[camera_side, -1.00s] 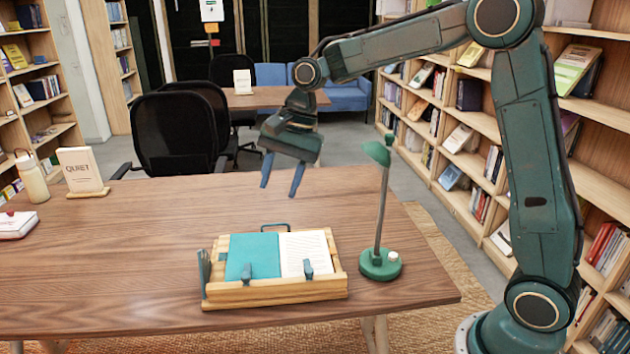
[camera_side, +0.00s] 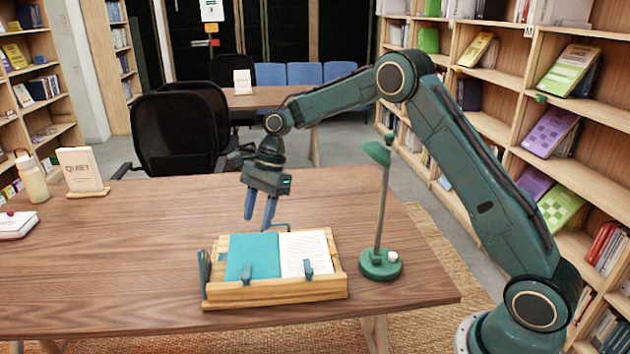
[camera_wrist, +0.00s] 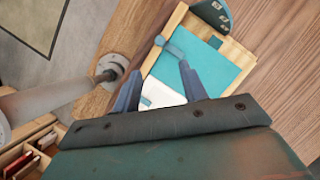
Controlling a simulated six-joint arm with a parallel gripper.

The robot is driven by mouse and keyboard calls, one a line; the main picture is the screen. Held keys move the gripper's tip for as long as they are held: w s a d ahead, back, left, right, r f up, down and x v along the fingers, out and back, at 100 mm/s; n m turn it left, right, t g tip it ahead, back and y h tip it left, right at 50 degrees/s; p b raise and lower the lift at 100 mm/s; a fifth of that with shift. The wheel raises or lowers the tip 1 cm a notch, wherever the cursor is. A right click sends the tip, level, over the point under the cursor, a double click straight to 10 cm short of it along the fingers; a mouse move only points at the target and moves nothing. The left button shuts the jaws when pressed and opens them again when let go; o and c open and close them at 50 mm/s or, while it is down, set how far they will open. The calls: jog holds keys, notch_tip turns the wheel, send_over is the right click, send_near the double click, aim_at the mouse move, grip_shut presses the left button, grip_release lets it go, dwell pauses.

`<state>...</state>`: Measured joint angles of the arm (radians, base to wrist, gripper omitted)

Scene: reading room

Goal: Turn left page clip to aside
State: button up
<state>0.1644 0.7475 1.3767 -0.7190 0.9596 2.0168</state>
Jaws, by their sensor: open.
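The wooden book stand (camera_side: 275,293) lies on the table with an open book on it. Its left side is a teal sheet (camera_side: 254,252) and its right side a white printed page (camera_side: 305,250). The blue-grey left page clip (camera_side: 246,272) stands at the front edge over the teal side. It also shows in the wrist view (camera_wrist: 170,47), lying over the teal sheet's edge. The right page clip (camera_side: 308,268) is over the white page. My gripper (camera_side: 258,223) is open and empty, pointing down above the back of the book, apart from the clips.
A green desk lamp (camera_side: 380,263) stands close to the right of the stand. A dark upright piece (camera_side: 204,270) is at the stand's left end. The QUIET sign (camera_side: 80,170) and a bottle (camera_side: 32,178) are far left.

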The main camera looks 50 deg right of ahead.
aim_at(246, 275)
jog(key=shift+f, duration=0.15)
jog(key=x, duration=1.3)
jog(key=shift+a+f, duration=0.1)
jog(key=shift+f, duration=0.1)
grip_shut()
